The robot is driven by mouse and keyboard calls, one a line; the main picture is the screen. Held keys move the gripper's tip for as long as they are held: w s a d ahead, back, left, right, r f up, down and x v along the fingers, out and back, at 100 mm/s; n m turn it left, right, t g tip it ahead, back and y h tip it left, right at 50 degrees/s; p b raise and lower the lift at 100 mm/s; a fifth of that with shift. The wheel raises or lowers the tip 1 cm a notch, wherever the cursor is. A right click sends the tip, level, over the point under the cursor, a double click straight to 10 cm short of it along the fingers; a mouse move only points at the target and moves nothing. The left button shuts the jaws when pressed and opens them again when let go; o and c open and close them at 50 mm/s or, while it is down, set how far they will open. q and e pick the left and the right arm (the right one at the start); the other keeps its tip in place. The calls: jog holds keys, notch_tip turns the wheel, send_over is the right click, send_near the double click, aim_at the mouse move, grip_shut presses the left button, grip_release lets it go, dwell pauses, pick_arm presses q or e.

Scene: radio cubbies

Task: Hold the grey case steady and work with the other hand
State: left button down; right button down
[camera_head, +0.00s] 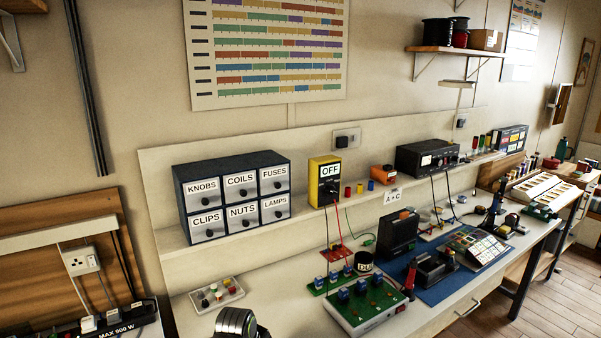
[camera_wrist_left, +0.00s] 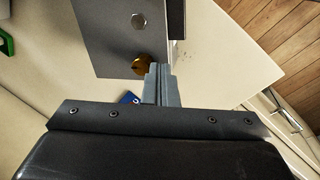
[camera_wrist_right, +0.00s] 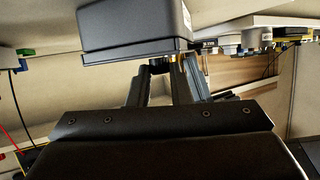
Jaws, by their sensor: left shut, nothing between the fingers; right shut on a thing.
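In the right wrist view a dark grey case (camera_wrist_right: 135,25) with a pale line along its lower rim fills the top. My right gripper (camera_wrist_right: 170,64) is shut at that rim, with a dark piece and a brass-coloured bit between the fingers; the exact grip is partly hidden. Neither gripper is clear in the head view.
A labelled drawer cabinet (camera_head: 235,158) and a yellow meter (camera_head: 324,170) stand on the shelf behind. Wires hang over the bench.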

dwell(0.4)
pick_arm(q)
jog(key=shift+s+a, duration=0.3)
jog(key=w+v, duration=0.1)
jog(key=v, duration=0.5)
jog(key=shift+d, duration=0.35)
jog(key=shift+w+r, duration=0.1)
jog(key=shift+r, duration=0.05)
jog(key=shift+d+f, duration=0.25)
jog(key=shift+f, duration=0.75)
jog(key=shift+d+f, duration=0.3)
jog(key=shift+f, duration=0.75)
jog(key=shift+d+f, duration=0.25)
jog(key=shift+f, duration=0.75)
jog(key=shift+w, duration=0.55)
jog(key=shift+w+a, duration=0.25)
jog(key=shift+a, duration=0.2)
jog(key=shift+s, duration=0.1)
